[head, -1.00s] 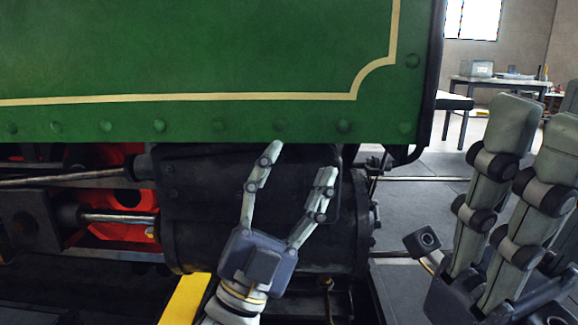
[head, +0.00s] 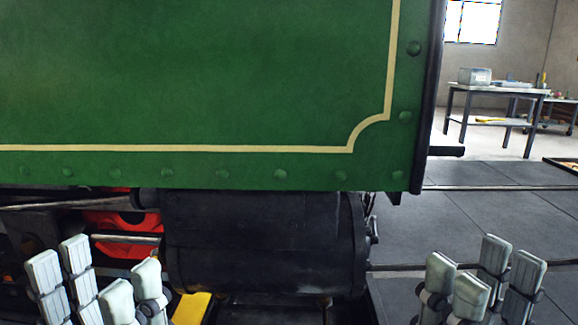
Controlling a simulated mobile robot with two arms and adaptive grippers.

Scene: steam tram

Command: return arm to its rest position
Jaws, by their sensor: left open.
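My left gripper (head: 98,280) is at the bottom left edge of the head view, its pale grey finger pads pointing up and spread apart, with nothing between them. My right gripper (head: 482,272) is at the bottom right, fingers also up and apart, empty, over the grey floor. Only the finger ends of both show; the palms and arms are cut off below the frame. Neither is seen touching anything. The steam tram's green side panel (head: 200,80) with its cream line fills the upper left, and its dark cylinder (head: 265,240) lies below, between the two grippers.
Red parts (head: 115,220) and a steel rod show left of the cylinder. A yellow piece (head: 192,308) lies below it. Grey floor tiles (head: 480,215) are clear on the right. A workbench (head: 500,90) with a box stands against the back wall.

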